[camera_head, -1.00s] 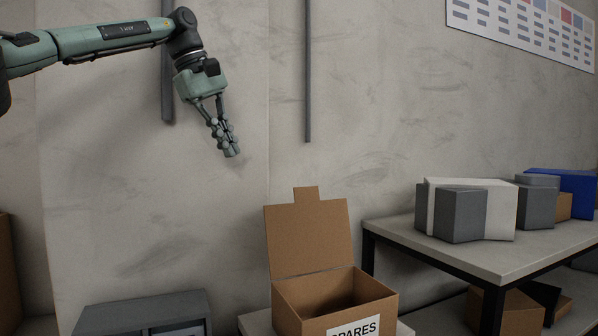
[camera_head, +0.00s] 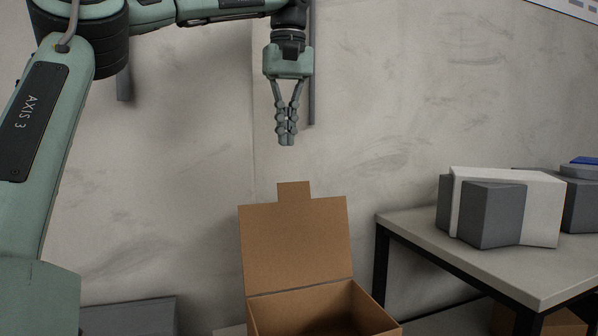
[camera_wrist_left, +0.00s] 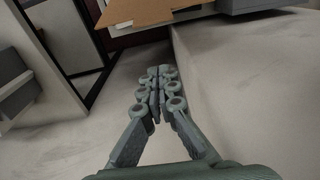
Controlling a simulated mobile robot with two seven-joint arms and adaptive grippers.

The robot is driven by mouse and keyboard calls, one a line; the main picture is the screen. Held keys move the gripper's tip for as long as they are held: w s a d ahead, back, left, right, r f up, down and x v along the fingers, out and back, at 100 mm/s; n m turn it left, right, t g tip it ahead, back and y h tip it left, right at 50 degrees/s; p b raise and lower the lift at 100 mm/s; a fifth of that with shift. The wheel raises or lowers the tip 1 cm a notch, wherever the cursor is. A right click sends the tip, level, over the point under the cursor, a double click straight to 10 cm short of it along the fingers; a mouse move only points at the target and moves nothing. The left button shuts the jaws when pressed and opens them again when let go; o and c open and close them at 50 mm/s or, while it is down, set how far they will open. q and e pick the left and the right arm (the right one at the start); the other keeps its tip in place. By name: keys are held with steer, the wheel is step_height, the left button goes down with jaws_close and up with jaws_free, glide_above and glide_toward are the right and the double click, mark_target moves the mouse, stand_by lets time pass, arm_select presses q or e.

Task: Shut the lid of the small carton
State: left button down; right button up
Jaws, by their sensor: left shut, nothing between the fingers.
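The small carton (camera_head: 375,316) is brown cardboard and stands at the bottom middle of the head view, its lower part cut off by the frame. Its lid (camera_head: 297,245) stands up open at the back, with a tab pointing upward. My left gripper (camera_head: 287,140) hangs fingers down above the lid's tab, apart from it. Its fingers are shut with nothing between them. In the left wrist view the shut fingertips (camera_wrist_left: 160,74) point toward a brown cardboard piece (camera_wrist_left: 150,12) at the top edge, probably the lid. My right gripper is not in view.
A side table (camera_head: 420,225) at the right carries grey and white boxes (camera_head: 493,213). A dark grey box (camera_head: 130,317) sits at the lower left. A plain wall (camera_head: 400,100) stands behind the carton. The space above the lid is free apart from my arm.

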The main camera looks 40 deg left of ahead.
arm_select(q)
step_height(320, 180, down, 7)
steer(key=s+d, duration=0.1)
steer(key=d, duration=0.1)
steer(key=shift+s+d+f, duration=0.2)
steer(key=shift+s+d, duration=0.15)
steer(key=shift+d, duration=0.05)
steer(key=shift+s, duration=0.1)
